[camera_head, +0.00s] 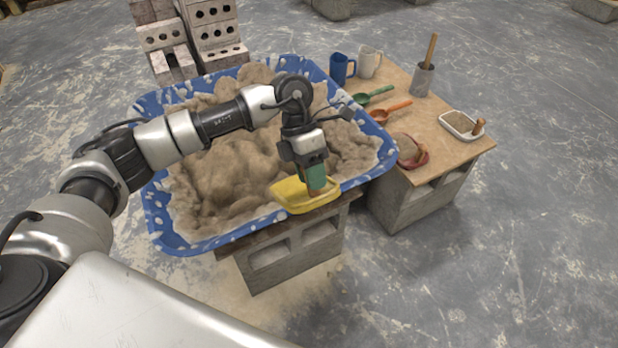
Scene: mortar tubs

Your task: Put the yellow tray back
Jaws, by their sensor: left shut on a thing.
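The yellow tray (288,194) is at the near right edge of the blue tub (168,228), over the rim and the sand-coloured mortar. My left gripper (315,186), with green fingers, points down and is shut on the tray at its right part. A small brown piece, perhaps its handle, shows just under the fingers. The fingers hide part of the tray. I cannot tell whether the tray touches the rim. My right gripper is not in view.
A wooden board (440,158) on blocks stands to the right. It holds a blue mug (340,69), a pale mug (369,62), green (372,95) and orange (388,112) scoops, a grey pot (422,80), a white tray (458,124) and a red scoop (416,158). Its near middle has bare room.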

